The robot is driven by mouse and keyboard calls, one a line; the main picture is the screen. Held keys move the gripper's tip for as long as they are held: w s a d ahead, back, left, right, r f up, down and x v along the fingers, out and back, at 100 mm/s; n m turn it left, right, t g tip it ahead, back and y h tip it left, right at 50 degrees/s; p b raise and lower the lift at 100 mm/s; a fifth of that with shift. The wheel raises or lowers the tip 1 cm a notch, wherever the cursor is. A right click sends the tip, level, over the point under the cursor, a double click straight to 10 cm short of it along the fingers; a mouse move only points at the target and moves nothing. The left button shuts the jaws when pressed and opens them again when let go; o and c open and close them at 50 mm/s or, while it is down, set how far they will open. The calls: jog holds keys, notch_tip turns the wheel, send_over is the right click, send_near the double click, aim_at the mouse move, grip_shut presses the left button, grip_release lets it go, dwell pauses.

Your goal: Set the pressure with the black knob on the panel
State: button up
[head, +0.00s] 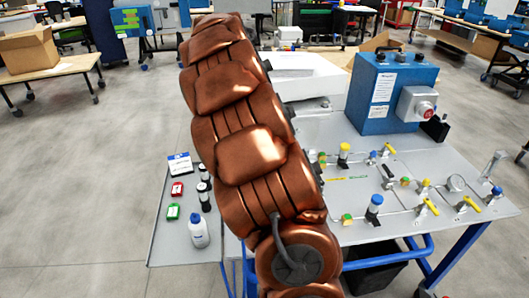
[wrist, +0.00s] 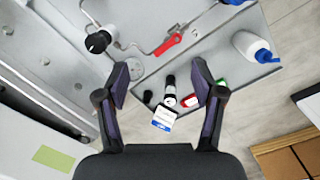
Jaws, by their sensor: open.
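In the wrist view a black knob (wrist: 97,41) with a pale body stands on the grey panel (wrist: 65,75) at the upper left, joined to thin metal tubing. My gripper (wrist: 160,72) is open and empty, its two dark fingers spread wide. The knob lies outside the fingers, beyond the left fingertip and apart from it. In the head view my copper-coloured arm covers the left part of the panel (head: 345,200), and I cannot make out this knob there. My gripper is also hidden in that view.
A red-handled valve (wrist: 167,44) is close to the knob. A white bottle (head: 198,232), dark vials (head: 204,195), red box (head: 177,189) and green box (head: 173,212) stand on the left shelf. A blue box (head: 385,90) and several coloured valves occupy the right side.

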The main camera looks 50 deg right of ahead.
jog(key=w+d+f+n, duration=0.1)
jog(key=d+f, duration=0.1)
jog(key=d, duration=0.2)
jog(key=w+d+f+n, duration=0.2)
jog(key=d, duration=0.3)
jog(key=w+d+f+n+y, duration=0.1)
jog(key=d+f+n, duration=0.1)
jog(key=d, duration=0.3)
jog(key=shift+w+f+t+p, duration=0.35)
jog(key=shift+w+t, duration=0.05)
jog(key=shift+d+f, duration=0.2)
jog(key=shift+f, duration=0.2)
jog(key=shift+f+p, duration=1.25)
jog(key=shift+f, duration=2.45)
jog(key=shift+a, duration=0.1)
jog(key=c, duration=1.1)
